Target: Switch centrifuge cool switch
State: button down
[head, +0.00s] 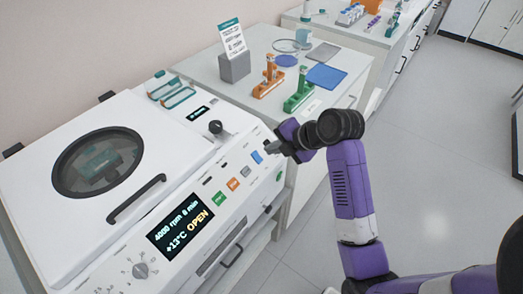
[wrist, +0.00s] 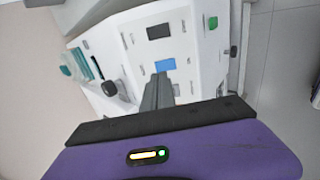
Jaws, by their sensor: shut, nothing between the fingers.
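The white centrifuge (head: 75,235) fills the left of the head view, its lid down over a round window. Its sloped front panel has a green button (head: 218,198), an orange button (head: 233,184) and a blue switch (head: 257,157). The blue switch also shows in the wrist view (wrist: 165,64). Labels are too small to read, so I cannot confirm which is the cool switch. My gripper (head: 270,147) is shut and empty, its fingertips close beside the blue switch. In the wrist view the fingertips (wrist: 158,78) lie just below it; I cannot tell whether they touch.
The display (head: 181,232) reads 4000 rpm, 8 min, +13°C, OPEN. A black knob (head: 215,127) stands on the centrifuge top. Behind is a bench (head: 205,75) with an orange stand (head: 269,78), a green stand (head: 299,90) and a blue mat (head: 327,76). The floor at right is clear.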

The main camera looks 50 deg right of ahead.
aim_at(256, 154)
jog(key=shift+p+x, duration=0.4)
jog(key=shift+x, duration=2.65)
